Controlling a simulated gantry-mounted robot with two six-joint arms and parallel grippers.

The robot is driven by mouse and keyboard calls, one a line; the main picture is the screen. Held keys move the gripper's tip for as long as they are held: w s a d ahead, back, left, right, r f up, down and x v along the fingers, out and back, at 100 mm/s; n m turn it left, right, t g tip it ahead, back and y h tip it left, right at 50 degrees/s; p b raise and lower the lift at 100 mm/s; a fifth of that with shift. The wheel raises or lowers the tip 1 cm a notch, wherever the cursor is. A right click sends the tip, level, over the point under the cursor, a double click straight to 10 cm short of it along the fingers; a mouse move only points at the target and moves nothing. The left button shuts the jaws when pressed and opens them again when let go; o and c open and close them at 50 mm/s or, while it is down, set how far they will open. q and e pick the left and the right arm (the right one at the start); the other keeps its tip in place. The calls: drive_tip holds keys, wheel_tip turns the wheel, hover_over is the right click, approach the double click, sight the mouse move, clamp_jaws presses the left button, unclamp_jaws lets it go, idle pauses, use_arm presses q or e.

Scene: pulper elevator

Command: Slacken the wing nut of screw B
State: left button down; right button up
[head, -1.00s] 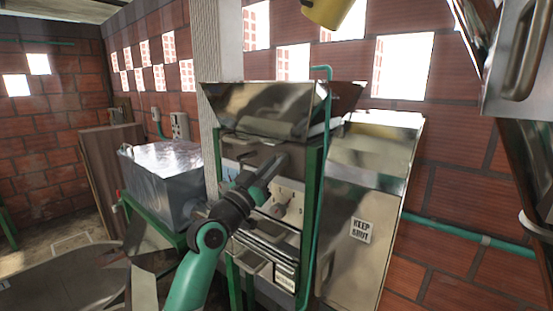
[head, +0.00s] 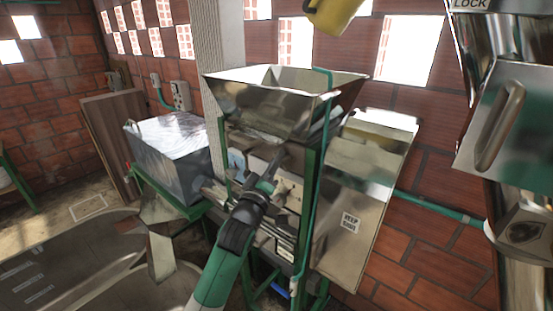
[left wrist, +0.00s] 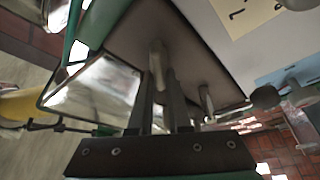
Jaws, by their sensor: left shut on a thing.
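My left gripper (head: 277,164) reaches up to the front of the green-framed machine (head: 310,170), just below its steel hopper (head: 270,105). In the left wrist view its two dark fingers (left wrist: 158,105) are closed around a small grey metal piece (left wrist: 156,60), which sticks out from a dark plate (left wrist: 185,50). The piece looks like a wing nut, but no letter shows on it, so I cannot tell which screw it belongs to. A second small metal fitting (left wrist: 206,100) stands to the right of the fingers, apart from them. My right gripper is not in view.
A steel cover marked KEEP SHUT (head: 350,222) stands right of the machine. A grey tank (head: 170,150) stands to its left. A green pipe (head: 325,170) runs down the machine's front. Large steel equipment (head: 505,120) fills the right edge. A yellow container (head: 333,14) hangs above.

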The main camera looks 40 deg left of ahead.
use_arm(q)
drive_tip(key=shift+f+n+g+b, duration=0.15)
drive_tip(key=shift+n+g+b, duration=0.4)
drive_tip(key=shift+n, duration=0.8)
drive_tip(key=shift+f+n+g+b, duration=0.2)
drive_tip(key=shift+n+g+b, duration=0.35)
drive_tip(key=shift+n, duration=0.85)
drive_tip(key=shift+f+n+g+b, duration=0.15)
drive_tip(key=shift+n+g+b, duration=0.4)
drive_tip(key=shift+n, duration=0.8)
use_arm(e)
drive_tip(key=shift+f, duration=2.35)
use_arm(q)
drive_tip(key=c, duration=0.9)
unclamp_jaws()
drive_tip(key=shift+w+d, duration=0.1)
drive_tip(key=shift+d, duration=0.05)
drive_tip(key=shift+o, duration=0.2)
drive_tip(key=shift+r, duration=0.1)
